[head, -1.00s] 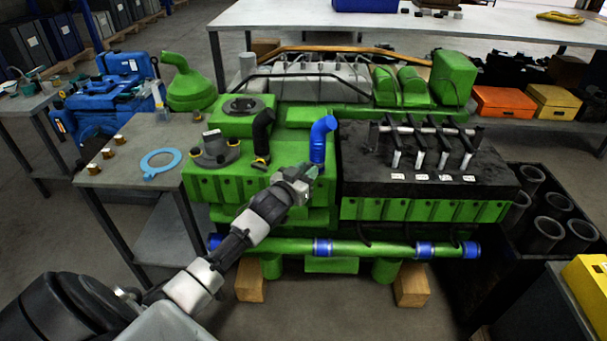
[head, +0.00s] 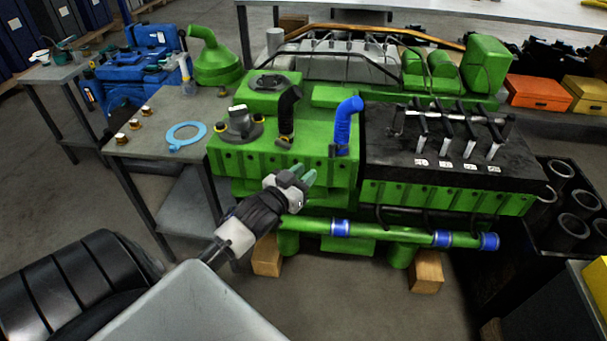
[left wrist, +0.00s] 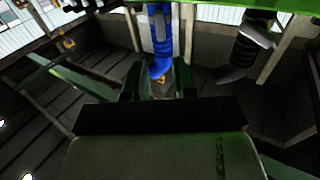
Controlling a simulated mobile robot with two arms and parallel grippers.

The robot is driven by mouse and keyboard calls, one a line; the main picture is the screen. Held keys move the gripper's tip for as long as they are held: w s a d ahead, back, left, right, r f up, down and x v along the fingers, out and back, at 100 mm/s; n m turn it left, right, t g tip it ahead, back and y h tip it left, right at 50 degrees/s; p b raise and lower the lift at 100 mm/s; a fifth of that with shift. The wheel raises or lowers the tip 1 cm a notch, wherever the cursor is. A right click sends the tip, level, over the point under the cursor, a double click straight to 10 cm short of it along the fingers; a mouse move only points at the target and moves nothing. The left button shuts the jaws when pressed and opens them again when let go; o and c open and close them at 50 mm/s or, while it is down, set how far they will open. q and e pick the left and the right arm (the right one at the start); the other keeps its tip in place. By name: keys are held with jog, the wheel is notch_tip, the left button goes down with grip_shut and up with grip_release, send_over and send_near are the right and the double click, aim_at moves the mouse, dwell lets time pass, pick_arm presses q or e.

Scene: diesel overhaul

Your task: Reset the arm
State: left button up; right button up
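My left gripper (head: 301,175) is in front of the green engine block (head: 265,162), short of the blue elbow hose (head: 344,125). Its two green-tipped fingers stand apart with nothing between them. In the left wrist view the gripper (left wrist: 160,85) shows a gap between its fingers, with the blue hose (left wrist: 161,40) beyond them. The blue hose stands upright on the engine top beside a black hose (head: 287,112). My left arm reaches in from the lower left. My right gripper is not in view.
A grey side table (head: 150,150) left of the engine holds a light-blue ring (head: 185,136) and several small brass-coloured parts. A black crate with cylinder liners (head: 572,228) stands at right. A green pipe with blue couplings (head: 390,232) runs along the engine front. Open floor lies left.

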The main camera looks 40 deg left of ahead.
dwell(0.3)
pick_arm(q)
jog(key=s+d+f+g+p, duration=0.1)
jog(key=s+f+g+p, duration=0.2)
jog(key=f, duration=0.6)
jog(key=s+d+f+g, duration=0.1)
jog(key=s+f+g, duration=0.1)
jog(key=s+f, duration=0.5)
jog(key=s+d+f+g+p, duration=0.1)
jog(key=s+f+g+p, duration=0.15)
jog(key=f, duration=0.85)
jog(key=s+d+f+m+g+p, duration=0.1)
jog(key=s+d+f+g, duration=0.2)
jog(key=s, duration=0.7)
jog(key=s+d+f+g+p, duration=0.1)
jog(key=s+d+f+g, duration=0.2)
jog(key=s+f, duration=0.3)
jog(key=s+d+f+m+g+p, duration=0.1)
jog(key=s+d+f+g, duration=0.2)
jog(key=s, duration=1.1)
notch_tip(320, 180, down, 3)
jog(key=shift+d+r+m, duration=0.2)
jog(key=shift+d+m, duration=0.1)
jog(key=shift+d, duration=0.65)
jog(key=shift+g, duration=0.25)
